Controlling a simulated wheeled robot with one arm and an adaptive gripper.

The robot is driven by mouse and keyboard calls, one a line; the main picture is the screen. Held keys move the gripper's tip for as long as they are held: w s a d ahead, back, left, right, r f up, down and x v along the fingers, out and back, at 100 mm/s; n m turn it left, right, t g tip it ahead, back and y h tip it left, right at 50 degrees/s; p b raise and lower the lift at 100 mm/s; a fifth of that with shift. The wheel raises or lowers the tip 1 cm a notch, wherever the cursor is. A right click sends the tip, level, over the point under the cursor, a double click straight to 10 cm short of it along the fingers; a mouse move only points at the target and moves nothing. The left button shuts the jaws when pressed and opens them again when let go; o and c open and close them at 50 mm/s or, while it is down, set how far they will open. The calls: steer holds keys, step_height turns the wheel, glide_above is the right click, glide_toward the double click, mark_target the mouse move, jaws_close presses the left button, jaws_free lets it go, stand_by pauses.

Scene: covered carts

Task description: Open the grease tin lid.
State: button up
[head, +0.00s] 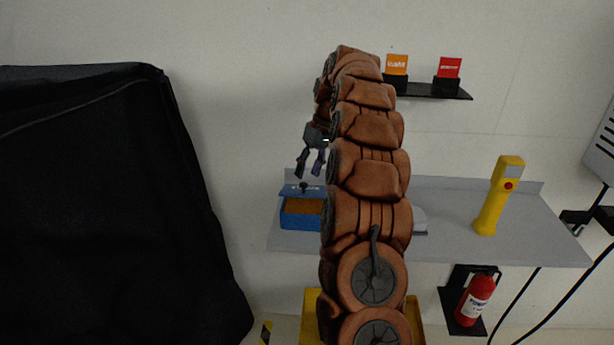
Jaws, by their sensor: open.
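The grease tin (301,222) is a small blue box at the left end of the grey shelf. Its blue lid (288,191) is raised at the back edge, tilted up, and carries a dark knob (304,187). Brown contents (302,206) show in the tin below the lid. My gripper (310,174) points down just above the lid and knob, with its two fingers spread and nothing between them. It looks apart from the knob, though the gap in depth is hard to judge. My arm hides the tin's right end.
A yellow handheld device (497,200) stands on the right of the grey shelf (455,205). A small black wall shelf (435,92) holds orange and red cards. A fire extinguisher (475,298) hangs below right. A large black-covered cart (100,200) fills the left.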

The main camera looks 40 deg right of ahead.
steer(key=shift+v, duration=2.15)
